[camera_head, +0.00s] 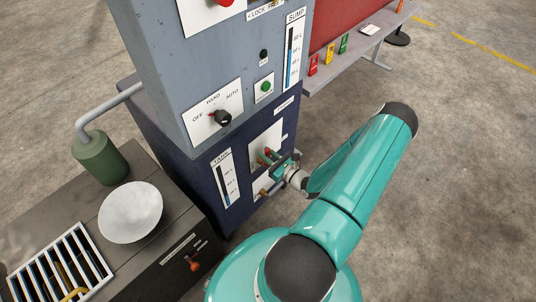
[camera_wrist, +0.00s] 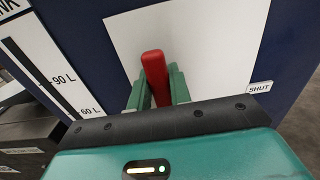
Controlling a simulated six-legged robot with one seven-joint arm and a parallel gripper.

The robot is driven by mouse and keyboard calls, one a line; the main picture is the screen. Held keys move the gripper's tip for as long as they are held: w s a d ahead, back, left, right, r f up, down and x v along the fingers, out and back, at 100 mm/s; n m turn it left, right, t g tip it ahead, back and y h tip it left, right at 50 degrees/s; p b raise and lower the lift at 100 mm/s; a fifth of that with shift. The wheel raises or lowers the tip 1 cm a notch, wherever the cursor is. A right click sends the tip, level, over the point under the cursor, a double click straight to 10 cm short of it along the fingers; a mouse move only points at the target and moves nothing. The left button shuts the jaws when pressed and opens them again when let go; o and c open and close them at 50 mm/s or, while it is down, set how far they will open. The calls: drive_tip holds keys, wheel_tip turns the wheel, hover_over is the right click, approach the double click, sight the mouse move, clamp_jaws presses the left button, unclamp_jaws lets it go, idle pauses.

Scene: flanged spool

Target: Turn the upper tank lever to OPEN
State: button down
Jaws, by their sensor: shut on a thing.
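The upper tank lever has a red handle (camera_wrist: 154,72) and sits on a white plate (camera_wrist: 205,40) on the dark blue tank cabinet. In the wrist view the handle points up the picture, tilted a little left. My gripper (camera_wrist: 158,88) is shut on the handle, one green finger on each side. A SHUT label (camera_wrist: 260,87) is at the plate's right edge. No OPEN label can be read. In the head view my gripper (camera_head: 274,160) is at the upper lever on the cabinet front, partly covering it. The lever's pivot is hidden.
A lower brass-coloured valve (camera_head: 263,192) is just below my gripper. The TANK gauge (camera_head: 226,178) is left of the levers. A grey panel (camera_head: 205,90) with a selector knob is above. A bench with a white bowl (camera_head: 131,212) stands left.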

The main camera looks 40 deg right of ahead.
drive_tip(key=c, duration=1.3)
unclamp_jaws()
drive_tip(key=shift+s, duration=0.1)
drive_tip(key=s, duration=1.3)
drive_tip(key=shift+s+d, duration=0.1)
drive_tip(key=shift+s, duration=0.25)
